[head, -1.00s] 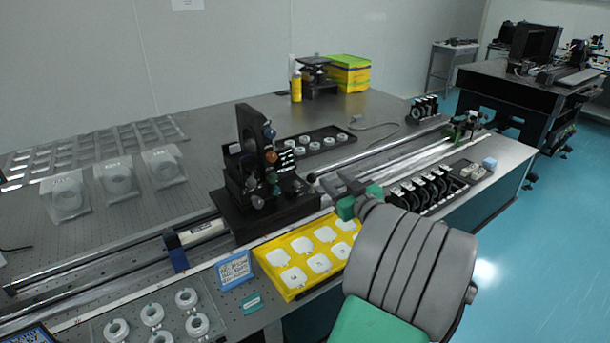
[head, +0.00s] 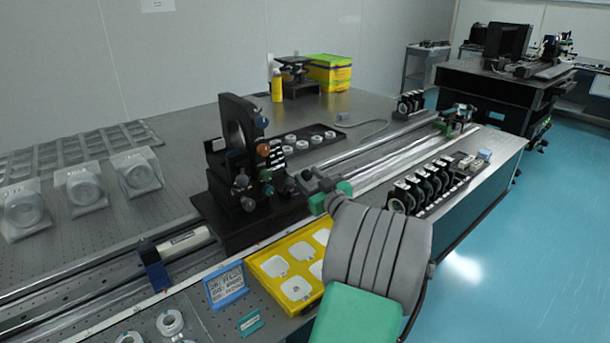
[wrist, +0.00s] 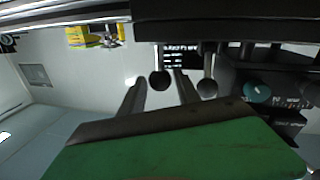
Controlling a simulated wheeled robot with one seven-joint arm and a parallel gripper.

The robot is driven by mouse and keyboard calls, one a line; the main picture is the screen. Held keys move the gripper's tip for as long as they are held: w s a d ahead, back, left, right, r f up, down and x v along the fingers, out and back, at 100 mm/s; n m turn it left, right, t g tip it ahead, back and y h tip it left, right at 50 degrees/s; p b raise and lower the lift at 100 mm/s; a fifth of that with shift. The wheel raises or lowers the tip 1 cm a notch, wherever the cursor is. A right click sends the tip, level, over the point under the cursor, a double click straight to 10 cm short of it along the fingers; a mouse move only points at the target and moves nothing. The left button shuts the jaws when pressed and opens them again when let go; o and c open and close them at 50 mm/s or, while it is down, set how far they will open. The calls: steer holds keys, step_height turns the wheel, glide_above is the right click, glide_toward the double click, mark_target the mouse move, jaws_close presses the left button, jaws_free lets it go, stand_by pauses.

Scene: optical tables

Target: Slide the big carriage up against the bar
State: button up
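The big carriage (head: 255,225) is a black base with a tall black ring mount and several coloured knobs, standing upright on the long rails in the head view. To its left, a blue bracket (head: 154,270) stands across the rails, with a pale cylinder (head: 185,242) between it and the carriage; I cannot tell surely which part is the bar. My gripper (head: 310,182) is at the carriage's right end. In the wrist view my gripper's two grey fingers (wrist: 160,88) are apart, with a dark round knob (wrist: 159,81) showing between their tips. Contact cannot be told.
A yellow tray (head: 262,268) of white pieces lies in front of the carriage. A row of black mounts (head: 425,188) stands right of my arm. A dark tray of rings (head: 335,131) lies behind the rails.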

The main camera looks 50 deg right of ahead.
steer(key=shift+x, duration=0.85)
steer(key=shift+c, duration=0.3)
jaws_close()
stand_by(0.5)
